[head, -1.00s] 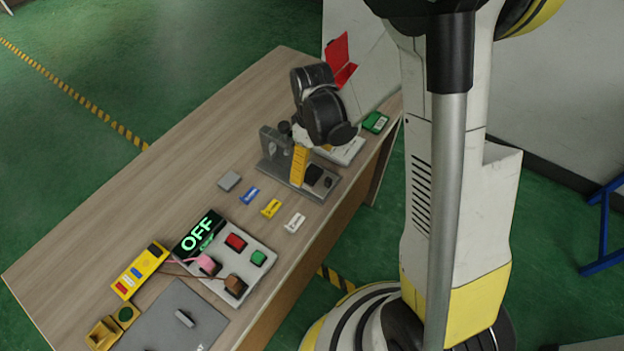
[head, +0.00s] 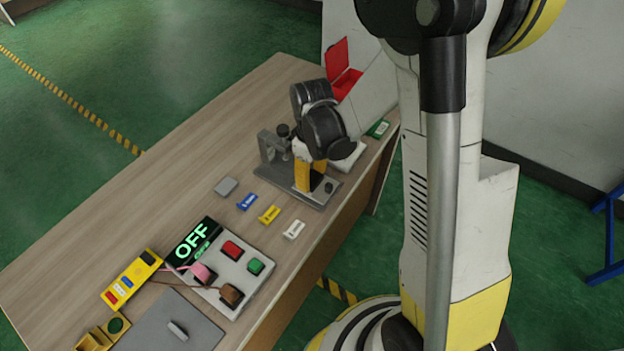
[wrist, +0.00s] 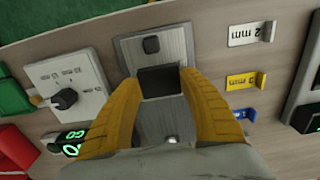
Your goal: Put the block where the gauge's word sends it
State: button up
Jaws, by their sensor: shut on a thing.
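A dark block (wrist: 160,83) sits between the yellow fingers of my gripper (wrist: 161,76) in the wrist view, over the grey gauge plate (wrist: 148,120). My gripper is shut on it. In the head view my gripper (head: 310,185) is low over the gauge fixture (head: 320,198), and its fingers and arm hide the block. A black display with green letters (wrist: 72,147) lies at the lower left of the wrist view; its word is partly cut and cannot be read surely. A red open-lidded bin (head: 347,82) and a green box (head: 380,128) stand at the far table end.
A white panel with a black knob (wrist: 66,97) is left of the plate. White, yellow and blue tags (head: 270,214) lie nearer, the white reading 2 mm. A control box with red and green buttons (head: 233,268) has a display reading OFF (head: 193,240).

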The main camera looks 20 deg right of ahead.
aim_at(312, 178)
jog(key=shift+r, duration=0.15)
jog(key=shift+r+p, duration=2.05)
jog(key=shift+r, duration=0.85)
